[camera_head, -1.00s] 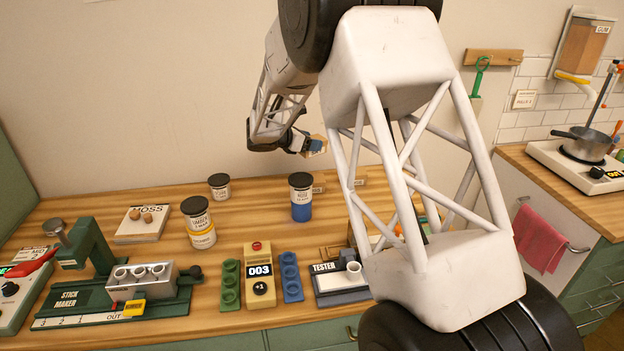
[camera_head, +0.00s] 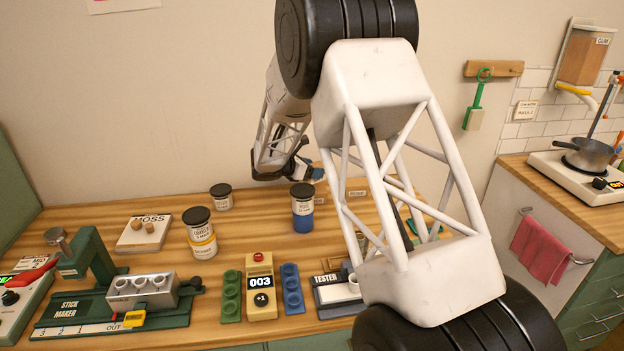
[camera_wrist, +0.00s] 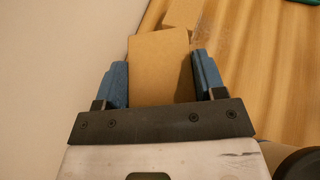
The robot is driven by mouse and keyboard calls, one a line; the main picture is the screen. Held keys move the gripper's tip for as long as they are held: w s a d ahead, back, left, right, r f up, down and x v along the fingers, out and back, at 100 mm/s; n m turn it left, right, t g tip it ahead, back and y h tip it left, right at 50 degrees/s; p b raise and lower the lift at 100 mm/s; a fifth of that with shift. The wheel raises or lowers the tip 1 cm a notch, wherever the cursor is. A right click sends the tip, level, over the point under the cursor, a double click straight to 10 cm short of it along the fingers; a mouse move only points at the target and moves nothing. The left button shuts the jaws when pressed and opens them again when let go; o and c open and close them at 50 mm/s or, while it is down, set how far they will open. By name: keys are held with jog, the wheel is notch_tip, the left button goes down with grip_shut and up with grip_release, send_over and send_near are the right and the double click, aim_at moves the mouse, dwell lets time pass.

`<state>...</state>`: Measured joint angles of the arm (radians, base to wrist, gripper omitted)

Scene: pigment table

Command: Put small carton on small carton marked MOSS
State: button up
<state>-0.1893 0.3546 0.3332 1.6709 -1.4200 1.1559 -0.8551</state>
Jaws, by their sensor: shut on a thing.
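My gripper (camera_head: 314,172) is low over the back of the wooden table, beside the wall and behind the blue jar. In the wrist view its two blue fingers are shut on a small plain brown carton (camera_wrist: 160,62). Another small carton (camera_wrist: 183,13) lies just beyond the held one in that view; I cannot tell whether the two touch. In the head view a small carton (camera_head: 357,186) with a label stands at the back, seen between my arm's struts. Its label is too small to read, so I cannot tell which carton is marked MOSS.
A blue jar (camera_head: 302,205) stands in front of my gripper. A dark-lidded jar (camera_head: 221,197) and a yellow-banded jar (camera_head: 203,247) stand to the left. The stick maker (camera_head: 90,304) and tester (camera_head: 330,291) line the front.

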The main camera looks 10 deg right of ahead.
jog(key=shift+f, duration=1.85)
jog(key=shift+f, duration=0.15)
jog(key=o, duration=1.1)
jog(key=shift+c, duration=0.2)
jog(key=shift+a+r, duration=0.1)
jog(key=shift+r, duration=0.1)
jog(key=v, duration=1.2)
